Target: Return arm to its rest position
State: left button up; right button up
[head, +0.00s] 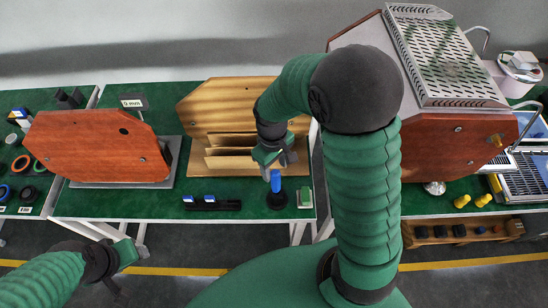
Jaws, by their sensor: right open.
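My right arm rises from the bottom, bends at a dark elbow and reaches down to the left. My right gripper (281,166) is open, in front of the light wooden panel piece (228,98) and just above a blue-handled tool on a round black base (276,184). The blue tool stands upright on the green table. I cannot tell whether the fingers touch it. My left gripper (122,287) hangs low at the left, over the floor in front of the table. Its fingers are dark and small, so their opening is unclear.
A red-brown wooden panel (98,146) stands at the left. The espresso machine (446,62) stands at the right. A black holder with blue-topped pieces (212,205) and a small green-white box (305,198) lie near the table's front edge. Yellow pieces (462,201) sit at the right.

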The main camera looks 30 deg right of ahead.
notch_tip(320, 180, up, 5)
jog(key=s+a+f+m+t+b, duration=0.1)
jog(key=s+a+f+m+t, duration=0.1)
jog(key=s+a+t, duration=0.1)
jog(key=shift+s+a+f+m+b, duration=0.3)
jog(key=shift+s+a+m+b, duration=0.1)
jog(key=shift+s, duration=0.5)
jog(key=shift+s, duration=0.15)
